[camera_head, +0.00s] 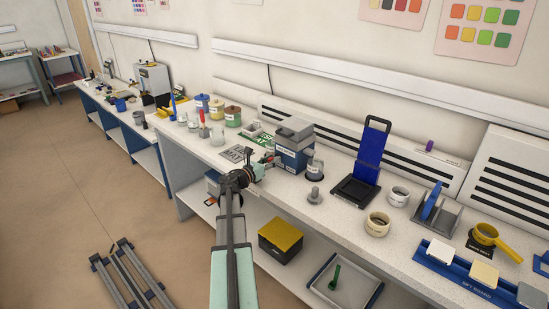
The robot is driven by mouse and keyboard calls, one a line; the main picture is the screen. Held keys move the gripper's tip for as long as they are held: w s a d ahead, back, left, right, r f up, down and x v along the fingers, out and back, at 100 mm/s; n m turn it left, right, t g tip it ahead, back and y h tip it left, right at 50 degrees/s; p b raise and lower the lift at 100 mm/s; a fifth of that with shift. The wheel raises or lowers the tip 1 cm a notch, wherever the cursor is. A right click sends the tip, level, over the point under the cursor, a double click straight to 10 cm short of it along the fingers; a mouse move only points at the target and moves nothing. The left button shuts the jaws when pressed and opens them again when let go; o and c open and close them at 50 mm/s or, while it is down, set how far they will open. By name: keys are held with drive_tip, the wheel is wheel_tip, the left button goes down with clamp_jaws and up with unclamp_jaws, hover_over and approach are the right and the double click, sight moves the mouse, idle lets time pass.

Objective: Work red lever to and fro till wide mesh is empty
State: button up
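A blue-grey box-shaped device (293,148) with a grey top and a small white label stands on the long bench. My gripper (263,168) is at its lower left, close above the bench's front edge. A small reddish part shows just beyond my gripper, beside the device; I cannot tell whether it is the red lever or whether my gripper touches it. The fingers are too small and dark to tell open from shut. I cannot make out the wide mesh or its contents. A yellow sieve-like pan with a handle (487,235) sits at the far right.
A grey-lidded jar (314,165) and grey weight-like piece (314,196) stand right of the device. A blue upright stand (371,152) is farther right. A yellow-topped box (281,237) is on the lower shelf.

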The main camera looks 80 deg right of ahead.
sight(292, 161)
drive_tip(key=shift+x, duration=0.85)
clamp_jaws()
drive_tip(key=s+a, duration=0.1)
drive_tip(key=s, duration=0.1)
drive_tip(key=s+a, duration=0.1)
drive_tip(key=s, duration=0.1)
drive_tip(key=s+a, duration=0.1)
drive_tip(key=shift+s+a+b, duration=0.1)
drive_tip(key=shift+s+b, duration=0.25)
drive_tip(key=shift+s, duration=0.05)
unclamp_jaws()
drive_tip(key=v, duration=1.2)
